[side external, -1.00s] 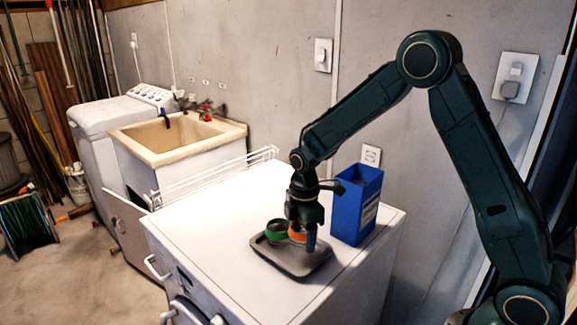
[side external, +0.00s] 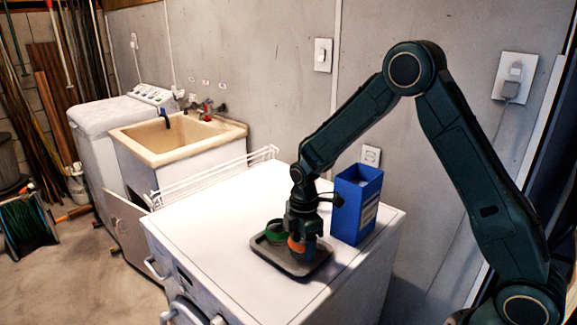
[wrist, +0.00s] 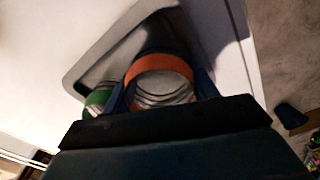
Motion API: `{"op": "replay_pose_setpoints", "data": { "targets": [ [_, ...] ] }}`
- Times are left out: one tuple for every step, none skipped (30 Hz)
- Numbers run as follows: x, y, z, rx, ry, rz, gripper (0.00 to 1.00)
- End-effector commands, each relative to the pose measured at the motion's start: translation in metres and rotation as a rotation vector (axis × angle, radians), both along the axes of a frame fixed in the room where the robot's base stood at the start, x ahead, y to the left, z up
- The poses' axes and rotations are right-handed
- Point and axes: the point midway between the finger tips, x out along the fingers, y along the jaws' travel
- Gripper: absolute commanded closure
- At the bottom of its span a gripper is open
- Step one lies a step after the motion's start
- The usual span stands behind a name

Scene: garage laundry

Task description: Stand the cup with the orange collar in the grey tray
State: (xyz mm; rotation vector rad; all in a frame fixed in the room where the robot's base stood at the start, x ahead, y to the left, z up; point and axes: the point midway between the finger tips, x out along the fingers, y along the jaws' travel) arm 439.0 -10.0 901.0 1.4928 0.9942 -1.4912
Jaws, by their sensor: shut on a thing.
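The cup with the orange collar (side external: 296,245) is between the fingers of my gripper (side external: 303,251), over the grey tray (side external: 290,268). In the wrist view the orange collar (wrist: 160,69) rings an open cup mouth, with a finger at each side; my gripper (wrist: 163,95) is shut on it. The cup looks upright and low in the tray; whether its base touches the tray floor is hidden. A cup with a green collar (side external: 272,230) stands at the tray's back left, and it also shows in the wrist view (wrist: 97,99). The grey tray's rim shows in the wrist view (wrist: 90,64).
A blue box (side external: 356,204) stands on the white machine top (side external: 215,205), close behind and right of my gripper. A white wire rack (side external: 215,178) runs along the far left edge. The machine top left of the tray is clear.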

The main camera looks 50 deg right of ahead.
Motion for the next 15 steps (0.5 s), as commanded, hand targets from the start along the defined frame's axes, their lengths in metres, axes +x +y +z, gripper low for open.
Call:
{"op": "replay_pose_setpoints", "data": {
  "targets": [
    [-0.0010,0.0000,-0.0028,0.000,0.003,0.000,0.63],
    [-0.0010,0.0000,-0.0030,-0.001,0.004,0.000,0.63],
    [-0.0011,0.0000,-0.0033,-0.001,0.004,0.000,0.63],
    [-0.0011,-0.0001,-0.0036,0.000,0.004,0.000,0.63],
    [-0.0012,0.0000,-0.0039,0.000,0.004,0.000,0.63],
    [-0.0013,0.0000,-0.0045,0.000,0.004,0.000,0.63],
    [-0.0013,0.0000,-0.0050,0.000,0.004,0.000,0.63],
    [-0.0014,-0.0001,-0.0055,0.000,0.004,0.000,0.63],
    [-0.0015,0.0000,-0.0063,0.000,0.005,0.000,0.63],
    [-0.0015,0.0000,-0.0070,0.000,0.005,0.000,0.63],
    [-0.0016,0.0000,-0.0075,0.000,0.005,0.000,0.63],
    [-0.0016,-0.0001,-0.0081,0.000,0.005,0.000,0.63],
    [-0.0016,-0.0001,-0.0086,0.000,0.005,0.000,0.63],
    [-0.0017,0.0000,-0.0091,0.000,0.005,-0.001,0.63],
    [-0.0019,-0.0001,-0.0097,0.000,0.005,-0.001,0.63]
  ]
}}
